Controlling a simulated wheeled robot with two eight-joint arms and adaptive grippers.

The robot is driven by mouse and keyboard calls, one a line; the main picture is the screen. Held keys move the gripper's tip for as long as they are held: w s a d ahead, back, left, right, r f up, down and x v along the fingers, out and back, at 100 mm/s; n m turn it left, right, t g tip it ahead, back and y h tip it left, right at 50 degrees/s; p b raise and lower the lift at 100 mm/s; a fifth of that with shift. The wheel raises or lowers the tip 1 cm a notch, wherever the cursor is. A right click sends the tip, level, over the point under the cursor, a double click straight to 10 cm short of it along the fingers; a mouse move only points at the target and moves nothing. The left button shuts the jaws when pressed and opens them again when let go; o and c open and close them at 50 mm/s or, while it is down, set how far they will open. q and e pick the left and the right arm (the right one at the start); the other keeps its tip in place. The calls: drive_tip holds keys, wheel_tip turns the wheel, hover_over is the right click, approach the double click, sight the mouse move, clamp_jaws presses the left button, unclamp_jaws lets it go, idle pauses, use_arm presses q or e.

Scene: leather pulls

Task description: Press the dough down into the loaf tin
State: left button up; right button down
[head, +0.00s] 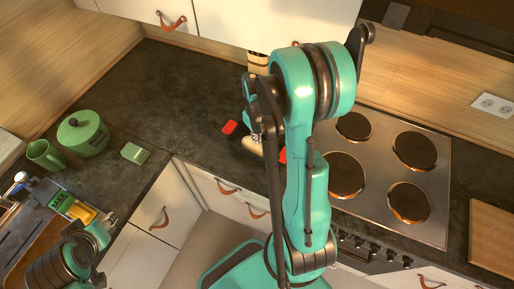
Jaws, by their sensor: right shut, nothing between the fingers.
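A pale cream thing, which looks like the dough in the loaf tin (250,145), shows just under my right gripper on the dark counter, left of the hob. Red end pieces, perhaps the tin's handles, show at its left (230,127) and right. My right gripper (255,134) is shut and empty, pointing down at the dough; I cannot tell whether it touches. My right arm hides much of the tin and dough. My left gripper (108,219) is at the lower left, away from the tin; its fingers are too small to read.
A steel hob (438,180) with dark burners lies to the right, a wooden board (492,235) beyond it. A green pot (84,137), green mug (44,155) and small green box (135,153) stand at the left. The counter between is clear.

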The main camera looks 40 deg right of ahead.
drive_tip(key=shift+f, duration=0.4)
drive_tip(key=shift+r, duration=0.15)
drive_tip(key=shift+s+a+f+b, duration=0.1)
drive_tip(key=shift+f+b, duration=0.1)
drive_tip(key=shift+b, duration=0.25)
drive_tip(key=shift+r+p, duration=0.45)
drive_tip(key=shift+r, duration=0.05)
drive_tip(key=shift+r+p, duration=0.75)
drive_tip(key=shift+r, duration=0.55)
